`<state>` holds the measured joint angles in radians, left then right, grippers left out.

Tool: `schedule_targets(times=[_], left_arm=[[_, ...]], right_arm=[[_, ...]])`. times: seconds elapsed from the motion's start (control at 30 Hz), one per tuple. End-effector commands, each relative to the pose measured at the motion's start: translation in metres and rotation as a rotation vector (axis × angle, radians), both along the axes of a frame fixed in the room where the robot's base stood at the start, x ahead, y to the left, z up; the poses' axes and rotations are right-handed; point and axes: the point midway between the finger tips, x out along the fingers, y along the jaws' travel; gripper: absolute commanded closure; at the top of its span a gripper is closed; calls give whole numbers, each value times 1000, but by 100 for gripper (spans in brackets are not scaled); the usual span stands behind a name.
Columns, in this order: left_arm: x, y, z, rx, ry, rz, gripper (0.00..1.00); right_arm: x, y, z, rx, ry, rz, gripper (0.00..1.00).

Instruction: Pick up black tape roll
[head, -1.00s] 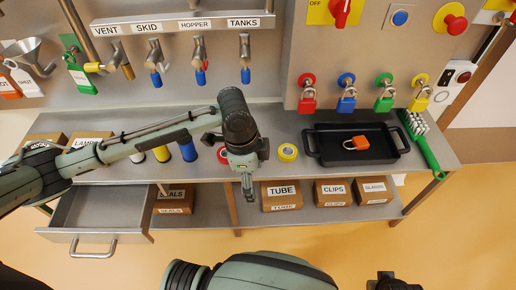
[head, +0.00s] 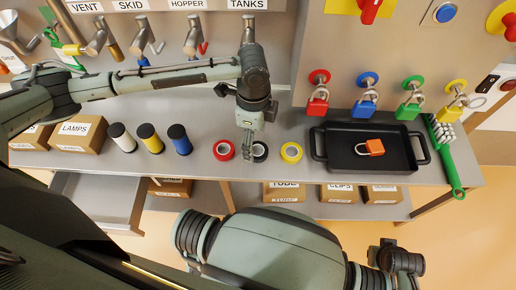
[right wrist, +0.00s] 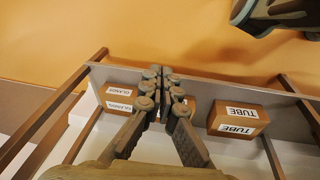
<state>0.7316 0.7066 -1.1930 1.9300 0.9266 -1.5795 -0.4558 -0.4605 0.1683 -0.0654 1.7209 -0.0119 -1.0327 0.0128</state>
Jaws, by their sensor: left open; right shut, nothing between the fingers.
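The black tape roll (head: 261,152) lies on the grey work shelf in the head view, between a red tape roll (head: 223,150) and a yellow tape roll (head: 291,152). My left gripper (head: 248,152) is open and points down right at the black roll's left side. It covers part of the roll, and I cannot tell whether the fingers touch it. My right gripper (right wrist: 156,78) is shut and empty in the right wrist view, with the lower shelf's boxes behind it.
White, yellow and blue spools (head: 180,139) stand left of the tapes. A black tray (head: 403,155) with an orange padlock (head: 371,147) and a green brush (head: 445,160) are to the right. An open drawer (head: 95,200) juts out below. Taps (head: 193,38) hang above.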

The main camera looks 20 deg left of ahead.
Motion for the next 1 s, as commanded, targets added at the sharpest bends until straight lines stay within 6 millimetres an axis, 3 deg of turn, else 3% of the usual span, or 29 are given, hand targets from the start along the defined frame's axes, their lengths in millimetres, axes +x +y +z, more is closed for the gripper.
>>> schedule_targets(times=[0.23, 0.53, 0.93, 1.0], left_arm=[[0, -3, -36, 2, 1, 1, 28], [1, -3, -41, 1, -1, -1, 28], [1, -3, -41, 1, -1, 0, 76], [1, -3, -41, 1, -1, 0, 77]], right_arm=[[8, 1, 11, 4, -16, -5, 100], [11, 2, 15, 5, -24, -6, 100], [9, 1, 12, 4, -16, -7, 100], [8, 1, 12, 4, -15, -7, 100]])
